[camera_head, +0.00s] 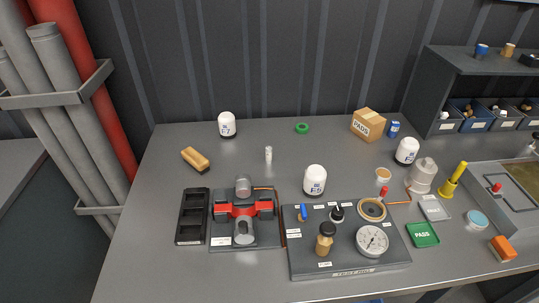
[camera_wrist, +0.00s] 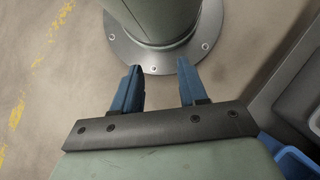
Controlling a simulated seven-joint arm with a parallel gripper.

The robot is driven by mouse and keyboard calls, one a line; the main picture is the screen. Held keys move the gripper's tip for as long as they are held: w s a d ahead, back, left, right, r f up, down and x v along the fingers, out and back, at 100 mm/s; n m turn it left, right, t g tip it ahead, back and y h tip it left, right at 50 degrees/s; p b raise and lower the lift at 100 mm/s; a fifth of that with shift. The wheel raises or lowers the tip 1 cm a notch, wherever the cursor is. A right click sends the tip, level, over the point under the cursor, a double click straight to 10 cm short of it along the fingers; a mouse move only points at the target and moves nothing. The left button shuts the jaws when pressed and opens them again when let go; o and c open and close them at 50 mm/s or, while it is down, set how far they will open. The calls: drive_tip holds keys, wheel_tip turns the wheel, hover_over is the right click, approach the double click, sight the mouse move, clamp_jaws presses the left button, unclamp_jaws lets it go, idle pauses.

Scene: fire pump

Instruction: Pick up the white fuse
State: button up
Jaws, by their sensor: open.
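A small white cylinder that looks like the white fuse (camera_head: 268,154) stands upright near the back middle of the grey table (camera_head: 160,245) in the head view. It stands apart from the things around it. My gripper (camera_wrist: 160,88) shows only in the wrist view, with two blue fingers spread apart and nothing between them. It points down over the floor and my own round base, away from the table top. The fuse is not in the wrist view, and my gripper is not in the head view.
White jars (camera_head: 227,125) and (camera_head: 315,180) stand either side of the fuse. A tan brush-like block (camera_head: 195,159) lies to its left, a green ring (camera_head: 302,128) to its right. A red-and-grey fixture (camera_head: 244,211) and a gauge panel (camera_head: 345,262) sit in front.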

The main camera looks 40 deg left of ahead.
idle(0.4)
drive_tip(key=shift+o, duration=1)
